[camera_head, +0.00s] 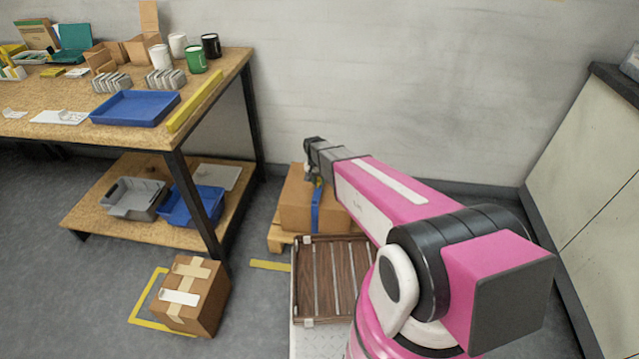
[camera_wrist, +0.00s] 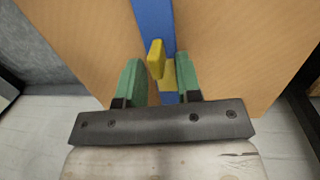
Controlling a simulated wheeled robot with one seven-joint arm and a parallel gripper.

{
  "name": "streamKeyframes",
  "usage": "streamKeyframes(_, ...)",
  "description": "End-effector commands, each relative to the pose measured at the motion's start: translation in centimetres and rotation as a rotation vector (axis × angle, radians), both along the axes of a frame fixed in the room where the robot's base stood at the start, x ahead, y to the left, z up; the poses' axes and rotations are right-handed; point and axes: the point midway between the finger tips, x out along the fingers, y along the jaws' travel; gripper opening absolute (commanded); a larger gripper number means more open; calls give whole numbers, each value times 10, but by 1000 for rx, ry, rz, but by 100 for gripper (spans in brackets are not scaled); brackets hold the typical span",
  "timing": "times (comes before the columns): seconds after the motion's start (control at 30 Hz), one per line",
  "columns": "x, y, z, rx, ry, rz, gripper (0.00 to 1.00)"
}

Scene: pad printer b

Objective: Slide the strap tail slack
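A large cardboard box (camera_head: 294,208) sits on a wooden pallet with a blue strap (camera_head: 316,210) down its side. The blue strap (camera_wrist: 152,18) also runs down the brown face in the wrist view. A yellow tab (camera_wrist: 156,58) stands out at the strap, with more yellow below it. My gripper (camera_wrist: 158,72) has two green fingers, one on each side of the tab. They are open, with a visible gap on the tab's right. In the head view my gripper (camera_head: 312,178) is at the box's top, partly hidden by my arm. The strap's tail cannot be told apart from the strap.
A slatted brown rack or tray (camera_head: 330,275) lies in front of the pallet (camera_head: 282,237). A taped carton (camera_head: 192,292) stands on the floor at left. A workbench (camera_head: 60,125) with a blue tray (camera_head: 136,108) is at left, a cabinet (camera_head: 590,180) at right.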

Motion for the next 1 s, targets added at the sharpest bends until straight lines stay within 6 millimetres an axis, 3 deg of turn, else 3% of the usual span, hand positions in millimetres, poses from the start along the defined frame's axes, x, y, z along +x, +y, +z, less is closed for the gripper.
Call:
streamKeyframes(0.17,0,0,0,0,0,0,32)
streamKeyframes(0.3,0,0,0,0,0,0,0)
streamKeyframes(1.0,13,-1,0,1,-2,-1,0)
